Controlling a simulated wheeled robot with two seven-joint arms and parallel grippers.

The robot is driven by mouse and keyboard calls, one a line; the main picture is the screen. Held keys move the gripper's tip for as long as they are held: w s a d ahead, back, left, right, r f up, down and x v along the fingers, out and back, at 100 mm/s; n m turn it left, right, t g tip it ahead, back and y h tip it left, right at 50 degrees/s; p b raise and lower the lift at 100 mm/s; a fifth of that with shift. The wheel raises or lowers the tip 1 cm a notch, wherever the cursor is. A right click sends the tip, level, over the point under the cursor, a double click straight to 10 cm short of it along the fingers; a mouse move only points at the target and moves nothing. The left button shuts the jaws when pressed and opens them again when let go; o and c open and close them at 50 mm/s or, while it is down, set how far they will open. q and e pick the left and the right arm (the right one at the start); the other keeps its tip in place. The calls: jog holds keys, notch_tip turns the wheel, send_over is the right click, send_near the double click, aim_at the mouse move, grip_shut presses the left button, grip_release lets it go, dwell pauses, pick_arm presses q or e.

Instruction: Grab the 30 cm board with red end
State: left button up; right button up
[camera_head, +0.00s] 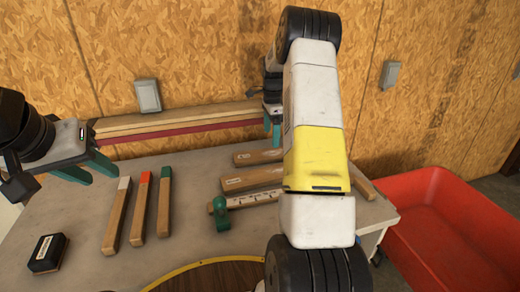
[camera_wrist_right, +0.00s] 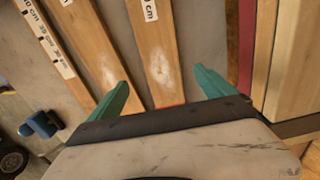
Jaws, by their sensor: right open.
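A board with a red end (camera_head: 141,208) lies on the table at the left, between a white-ended board (camera_head: 117,218) and a green-ended board (camera_head: 164,205). My left gripper (camera_head: 100,178) is open and empty, above and behind these boards. My right gripper (camera_head: 273,128) is at the back of the table. In the right wrist view it (camera_wrist_right: 162,92) is open, its fingers on either side of a labelled board (camera_wrist_right: 152,45). The label's visible part reads "0 cm". This board's near end has a thin reddish edge. My arm hides part of the boards in the head view.
Another labelled board (camera_head: 253,182) and a marked measuring strip (camera_head: 258,200) lie in front of the back board. A black block (camera_head: 47,253) is at the left front. Stacked planks (camera_head: 180,121) line the wall. A red bin (camera_head: 435,215) stands at the right.

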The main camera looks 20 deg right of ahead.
aim_at(271, 153)
jog(key=shift+d+f, duration=0.15)
jog(key=shift+f, duration=0.35)
notch_tip(271, 153, down, 7)
jog(key=shift+w+f, duration=0.15)
jog(key=shift+f, duration=0.05)
jog(key=shift+r, duration=0.1)
jog(key=c, duration=1.7)
